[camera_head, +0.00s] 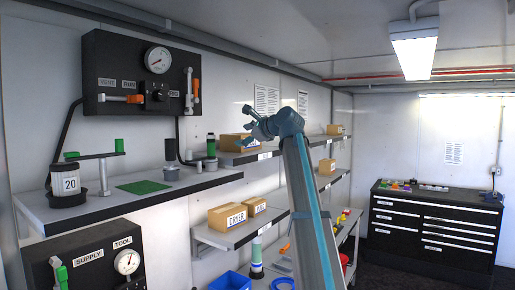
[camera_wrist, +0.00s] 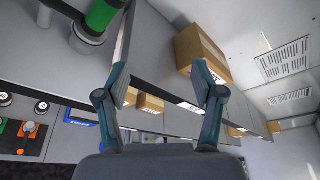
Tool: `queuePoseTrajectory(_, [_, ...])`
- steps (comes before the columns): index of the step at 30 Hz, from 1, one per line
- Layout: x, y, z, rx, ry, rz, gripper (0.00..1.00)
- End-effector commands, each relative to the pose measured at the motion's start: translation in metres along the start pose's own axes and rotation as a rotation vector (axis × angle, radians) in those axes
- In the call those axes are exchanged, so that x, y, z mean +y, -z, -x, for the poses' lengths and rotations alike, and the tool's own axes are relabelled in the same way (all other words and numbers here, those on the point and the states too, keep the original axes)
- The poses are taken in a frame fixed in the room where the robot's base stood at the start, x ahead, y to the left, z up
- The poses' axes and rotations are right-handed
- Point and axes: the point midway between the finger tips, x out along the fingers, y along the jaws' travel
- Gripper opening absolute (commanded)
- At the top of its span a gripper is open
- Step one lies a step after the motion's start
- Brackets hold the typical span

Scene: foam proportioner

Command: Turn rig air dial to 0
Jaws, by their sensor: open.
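The upper black panel (camera_head: 110,60) on the left wall carries a round gauge (camera_head: 158,60), a black knob (camera_head: 160,95), an orange-handled lever (camera_head: 134,99) and an orange-topped fitting at its right. A lower black panel (camera_head: 85,245) has SUPPLY and TOOL labels, a green-handled valve and a second gauge (camera_head: 127,262). I cannot read which control is the rig air dial, nor any dial setting. My gripper (camera_head: 258,125) is right of the upper panel, apart from it, in front of the shelves. In the wrist view my gripper (camera_wrist: 160,82) is open and empty.
A grey shelf (camera_head: 90,212) below the upper panel holds a canister marked 20 (camera_head: 68,182) and a green mat (camera_head: 144,187). Cardboard boxes (camera_head: 228,216) stand on further shelves. A black drawer cabinet (camera_head: 430,225) is at the far right. Open room lies between.

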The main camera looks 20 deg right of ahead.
Motion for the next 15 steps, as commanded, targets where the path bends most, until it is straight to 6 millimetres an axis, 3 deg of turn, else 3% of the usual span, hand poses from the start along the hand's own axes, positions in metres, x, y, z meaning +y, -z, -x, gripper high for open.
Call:
queuePoseTrajectory(6, [0.011,0.028,-0.01,0.031,-0.021,0.009,0.68])
queuePoseTrajectory(15, [0.017,0.046,-0.015,0.051,-0.036,0.016,0.68])
